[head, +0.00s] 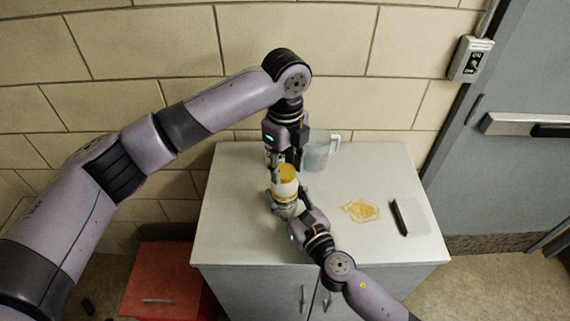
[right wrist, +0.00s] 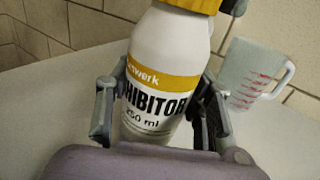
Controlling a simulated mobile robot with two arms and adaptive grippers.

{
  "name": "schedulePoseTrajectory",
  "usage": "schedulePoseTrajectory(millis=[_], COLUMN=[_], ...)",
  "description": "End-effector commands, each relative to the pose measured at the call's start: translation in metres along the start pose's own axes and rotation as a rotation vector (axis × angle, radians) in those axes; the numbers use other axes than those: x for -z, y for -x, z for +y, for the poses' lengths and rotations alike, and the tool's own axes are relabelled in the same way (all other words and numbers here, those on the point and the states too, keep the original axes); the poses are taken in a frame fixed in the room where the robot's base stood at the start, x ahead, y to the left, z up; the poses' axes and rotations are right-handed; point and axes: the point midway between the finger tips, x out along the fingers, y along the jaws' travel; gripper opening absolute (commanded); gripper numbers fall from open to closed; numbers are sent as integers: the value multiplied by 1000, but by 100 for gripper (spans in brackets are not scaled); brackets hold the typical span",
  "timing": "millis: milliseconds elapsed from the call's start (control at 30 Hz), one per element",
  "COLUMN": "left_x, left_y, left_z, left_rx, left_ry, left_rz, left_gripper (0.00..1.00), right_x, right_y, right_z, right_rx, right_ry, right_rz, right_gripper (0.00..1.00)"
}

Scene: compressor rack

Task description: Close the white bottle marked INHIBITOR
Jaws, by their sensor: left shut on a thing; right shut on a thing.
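The white INHIBITOR bottle (right wrist: 158,75) stands on the cabinet top, with a yellow label band and black print. It also shows in the head view (head: 286,188). A yellow cap (head: 286,171) sits at the top of the bottle; its lower part (right wrist: 195,5) shows at the top of the right wrist view. I cannot tell whether it is threaded on. My left gripper (head: 285,163) comes from above and is shut on the cap. My right gripper (right wrist: 160,112) is shut around the bottle's body, one finger on each side.
A clear measuring jug (head: 318,152) with red marks stands behind the bottle, close to my left gripper. A yellow spill (head: 360,210) and a black pen-like item (head: 399,218) beside a pale sheet (head: 417,216) lie to the right. The cabinet top's front left is clear.

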Motion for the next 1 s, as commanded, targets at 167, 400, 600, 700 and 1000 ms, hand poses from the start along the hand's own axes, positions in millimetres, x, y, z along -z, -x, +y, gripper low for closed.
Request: schedulePoseTrajectory(millis=[167, 400, 600, 700, 1000], left_x=[-1, -1, -1, -1, -1], left_y=[1, 1, 0, 0, 0], left_z=[0, 0, 1, 1, 1], left_rx=[3, 4, 3, 4, 4], left_ry=[-351, -832, -1216, -1357, -1342], left_rz=[-6, -10, -13, -14, -13], left_gripper=[32, 32, 31, 31, 50], right_x=[1, 1, 1, 1, 1], right_y=[1, 1, 1, 1, 0], right_z=[0, 0, 0, 0, 0], right_rx=[-1, -1, -1, -1, -1], right_ry=[0, 0, 0, 0, 0], right_rz=[2, 3, 3, 3, 3], right_gripper=[0, 0, 0, 0, 0])
